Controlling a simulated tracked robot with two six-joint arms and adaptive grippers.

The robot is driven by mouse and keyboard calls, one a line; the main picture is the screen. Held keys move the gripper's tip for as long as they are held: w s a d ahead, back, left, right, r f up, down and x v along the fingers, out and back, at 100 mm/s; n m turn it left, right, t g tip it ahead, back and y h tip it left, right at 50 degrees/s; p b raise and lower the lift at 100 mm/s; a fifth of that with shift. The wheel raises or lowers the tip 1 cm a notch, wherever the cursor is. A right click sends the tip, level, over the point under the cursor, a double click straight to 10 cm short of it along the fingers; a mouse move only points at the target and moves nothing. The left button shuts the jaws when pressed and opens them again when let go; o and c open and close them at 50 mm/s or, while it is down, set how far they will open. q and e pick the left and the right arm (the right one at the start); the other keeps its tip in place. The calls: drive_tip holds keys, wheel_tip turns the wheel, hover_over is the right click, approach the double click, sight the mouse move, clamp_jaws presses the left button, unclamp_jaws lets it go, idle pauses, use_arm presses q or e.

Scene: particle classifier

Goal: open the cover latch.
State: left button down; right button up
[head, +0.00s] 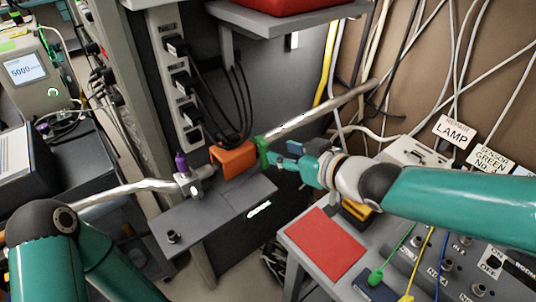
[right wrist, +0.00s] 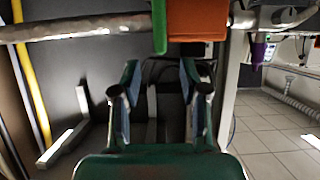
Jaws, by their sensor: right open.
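An orange cover (head: 234,159) sits around a metal pipe near the middle of the head view. A green latch piece (head: 263,151) stands at its right end. In the right wrist view the orange cover (right wrist: 197,20) and the green latch (right wrist: 160,25) show at the top, side by side. My right gripper (head: 284,156) is just right of the green latch in the head view. In the right wrist view its two fingers (right wrist: 158,88) are spread with nothing between them, and the latch lies beyond their tips. Whether a finger touches it cannot be told. My left gripper is out of view.
The metal pipe (head: 320,113) runs on past the cover toward the wall. A grey shelf (head: 205,225) lies below it, with a purple-topped valve (head: 182,163) at left. A red pad (head: 325,243) and a cabled panel are at lower right. Black cables hang behind the cover.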

sight(267, 147)
drive_tip(key=b+x, duration=0.1)
drive_tip(key=x, duration=0.6)
drive_tip(key=shift+b, duration=0.3)
clamp_jaws()
